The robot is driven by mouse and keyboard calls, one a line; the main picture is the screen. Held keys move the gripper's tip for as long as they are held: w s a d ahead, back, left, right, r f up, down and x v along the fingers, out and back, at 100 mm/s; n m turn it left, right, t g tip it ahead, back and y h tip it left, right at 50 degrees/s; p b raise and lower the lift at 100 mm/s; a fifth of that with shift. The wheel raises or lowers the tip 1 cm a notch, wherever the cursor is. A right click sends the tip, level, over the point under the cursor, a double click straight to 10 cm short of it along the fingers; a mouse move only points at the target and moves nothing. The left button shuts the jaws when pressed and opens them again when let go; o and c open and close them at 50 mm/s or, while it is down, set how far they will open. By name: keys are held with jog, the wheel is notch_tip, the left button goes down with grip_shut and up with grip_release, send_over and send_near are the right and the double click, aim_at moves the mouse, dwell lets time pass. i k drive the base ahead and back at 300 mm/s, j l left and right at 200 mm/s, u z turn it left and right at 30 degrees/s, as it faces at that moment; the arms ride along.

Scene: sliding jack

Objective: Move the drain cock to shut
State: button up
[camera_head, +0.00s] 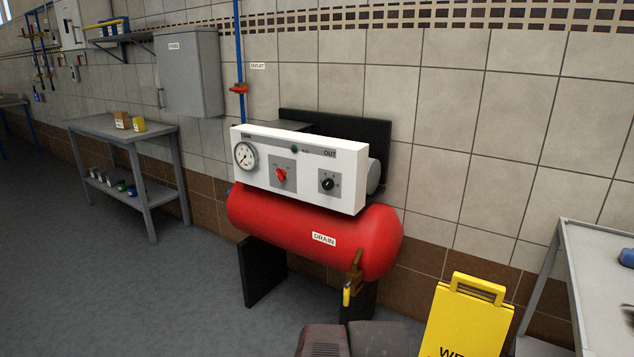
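The drain cock (355,272) is a small brass-coloured valve low at the right front end of a red tank (290,225). It hangs just right of a white DRAIN label (324,239). A yellow part (347,296) shows at its lower end; I cannot tell whether this is the lever or the outlet. The cock's exact setting is too small to read.
A white panel (250,185) with a gauge, red switch and black knob sits above the tank. A yellow wet-floor sign (465,315) stands right of the cock. A grey table (600,240) is at the right edge. Open floor (120,290) lies left.

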aim_at(347, 287)
jog(key=i+j+z, duration=0.25)
jog(key=i, duration=0.2)
jog(key=i+j+z, duration=0.2)
jog(key=i, duration=0.2)
